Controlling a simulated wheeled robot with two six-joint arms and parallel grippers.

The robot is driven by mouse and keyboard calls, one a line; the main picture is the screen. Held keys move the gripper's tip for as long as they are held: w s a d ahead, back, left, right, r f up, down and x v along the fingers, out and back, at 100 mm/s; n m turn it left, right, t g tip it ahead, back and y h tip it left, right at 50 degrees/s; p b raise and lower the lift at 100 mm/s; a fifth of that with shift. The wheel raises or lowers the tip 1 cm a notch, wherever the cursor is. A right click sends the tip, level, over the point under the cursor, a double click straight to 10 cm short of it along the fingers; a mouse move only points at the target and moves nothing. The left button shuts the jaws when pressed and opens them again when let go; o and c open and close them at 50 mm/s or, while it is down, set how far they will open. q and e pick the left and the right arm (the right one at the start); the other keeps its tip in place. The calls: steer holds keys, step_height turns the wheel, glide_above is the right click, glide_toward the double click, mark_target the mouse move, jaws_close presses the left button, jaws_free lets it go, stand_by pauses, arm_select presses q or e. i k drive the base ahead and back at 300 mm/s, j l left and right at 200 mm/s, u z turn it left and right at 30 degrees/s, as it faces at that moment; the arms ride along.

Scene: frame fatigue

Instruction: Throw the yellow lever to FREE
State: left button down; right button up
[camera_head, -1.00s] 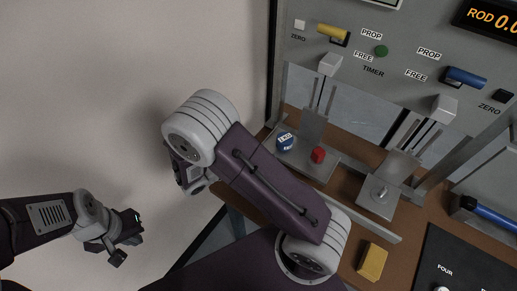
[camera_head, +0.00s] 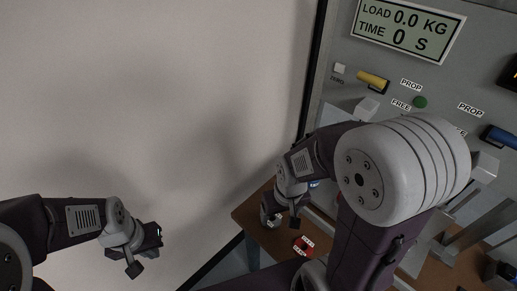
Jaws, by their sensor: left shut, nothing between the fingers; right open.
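The yellow lever (camera_head: 372,80) is on the grey panel at upper right, sloping up-left from its dark slot. The PROP label (camera_head: 411,85) is right of it, and the FREE label (camera_head: 401,104) is lower right. The lever looks nearer the PROP level. My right gripper (camera_head: 281,222) is open and empty, low over the brown bench, well below and left of the lever. My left gripper (camera_head: 142,262) is shut and empty at lower left, far from the panel.
A red block (camera_head: 304,246) with white labels is on the bench (camera_head: 252,216) near my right gripper. My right arm hides much of the panel's lower part. The pale wall side is clear.

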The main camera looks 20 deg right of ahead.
mark_target(377, 83)
steer(key=z, duration=1.6)
